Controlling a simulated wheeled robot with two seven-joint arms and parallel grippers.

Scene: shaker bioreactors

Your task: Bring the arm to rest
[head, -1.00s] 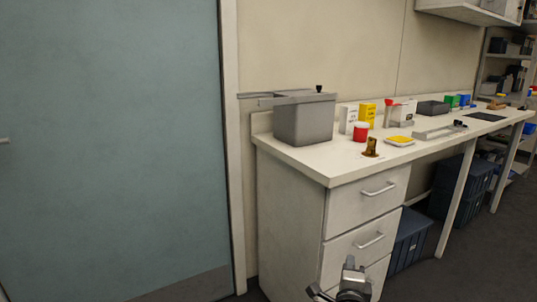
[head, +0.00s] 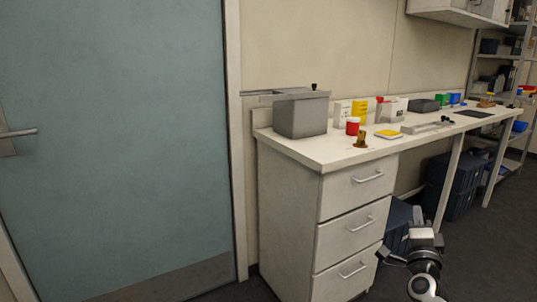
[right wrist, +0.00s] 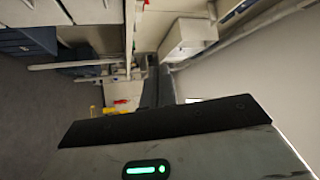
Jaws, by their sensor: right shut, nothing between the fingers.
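My right gripper (head: 383,255) shows low in the head view, in front of the drawer unit's right edge and apart from it, with my grey and black wrist behind it. In the right wrist view its dark fingers (right wrist: 157,80) point away from the camera, shut, with nothing held. My left gripper is in neither view.
A white bench (head: 335,150) with drawers (head: 350,230) stands ahead, carrying a grey bath (head: 300,114), a red-lidded jar (head: 352,126) and a yellow tray (head: 389,134). Blue bins (head: 455,187) stand beneath. A blue-grey door (head: 120,130) is left. Dark floor is clear at right.

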